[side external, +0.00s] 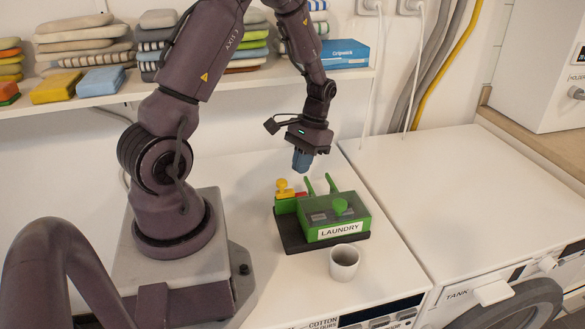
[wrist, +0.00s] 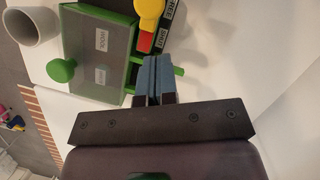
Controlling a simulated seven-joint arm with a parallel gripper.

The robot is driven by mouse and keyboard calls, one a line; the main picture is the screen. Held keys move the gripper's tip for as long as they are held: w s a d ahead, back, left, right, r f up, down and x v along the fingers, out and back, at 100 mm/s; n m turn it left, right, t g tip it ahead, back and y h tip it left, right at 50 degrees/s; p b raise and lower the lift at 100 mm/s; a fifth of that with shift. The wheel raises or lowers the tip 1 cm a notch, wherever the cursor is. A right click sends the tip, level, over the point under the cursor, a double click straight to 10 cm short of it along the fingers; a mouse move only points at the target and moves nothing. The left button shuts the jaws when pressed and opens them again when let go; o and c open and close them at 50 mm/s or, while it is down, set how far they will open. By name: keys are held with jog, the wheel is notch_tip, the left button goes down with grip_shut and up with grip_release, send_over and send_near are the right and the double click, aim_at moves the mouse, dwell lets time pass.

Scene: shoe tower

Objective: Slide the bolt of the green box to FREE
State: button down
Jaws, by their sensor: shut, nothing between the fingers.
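The green box (side external: 313,234) with a LAUNDRY label stands on a dark base on the white top; in the wrist view it (wrist: 75,17) is at upper left. Its clear lid carries a green knob (side external: 340,205). The bolt's yellow knob (side external: 283,185) is at the box's back left; it also shows in the wrist view (wrist: 149,14). A red part (wrist: 145,41) lies beside the knob, near a black strip (wrist: 170,15) reading FREE and SHUT. My gripper (side external: 301,168), with blue fingers, is shut and empty, above and behind the box, apart from the bolt.
A white cup (side external: 344,262) stands in front of the box. Two green uprights (side external: 320,186) rise at the box's back edge. A shelf (side external: 105,90) with folded cloths and a blue carton (side external: 345,54) runs behind. The white top at right (side external: 460,190) is clear.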

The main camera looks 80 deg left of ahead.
jog(key=shift+s+d+f, duration=0.1)
jog(key=shift+s+d, duration=0.25)
jog(key=shift+s, duration=0.3)
jog(key=shift+s+d+f, duration=0.1)
jog(key=shift+s+d, duration=0.2)
jog(key=shift+s, duration=0.35)
jog(key=shift+s+d+f, duration=0.1)
jog(key=shift+s+d, duration=0.15)
jog(key=shift+s, duration=0.75)
jog(key=w+a+r, duration=0.4)
jog(key=w+r, duration=0.5)
jog(key=r, duration=0.2)
jog(key=s+d+f, duration=0.3)
jog(key=s+f, duration=0.3)
jog(key=f, duration=0.4)
jog(key=shift+s+d+f, duration=0.2)
jog(key=shift+s+f, duration=0.05)
jog(key=shift+s, duration=0.1)
